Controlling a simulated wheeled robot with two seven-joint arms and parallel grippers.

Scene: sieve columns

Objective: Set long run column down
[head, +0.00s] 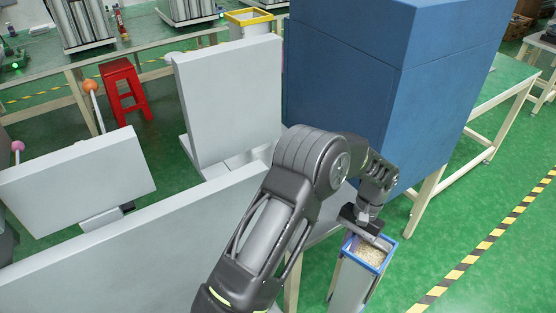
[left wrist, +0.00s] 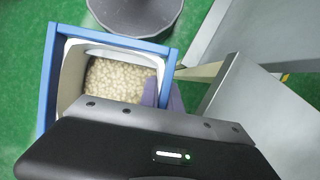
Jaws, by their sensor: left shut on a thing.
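A tall column (head: 350,284) with a blue rim and pale granules in its open top stands out beside the bench, near the lower right of the head view. My left gripper (head: 362,222) is at the column's top and shut on it near the rim. In the left wrist view the column's blue rim (left wrist: 47,85) and the granules inside show beyond the dark gripper body. The fingertips are mostly hidden. The column's lower end is cut off in the head view, so I cannot tell whether it touches the floor. My right gripper is not in view.
A big blue box (head: 350,70) stands behind my left arm. Grey panels (head: 230,100) stand at left. A yellow-rimmed column (head: 250,20) and a red stool (head: 124,92) are farther back. A dark round bin (left wrist: 135,14) is near the column.

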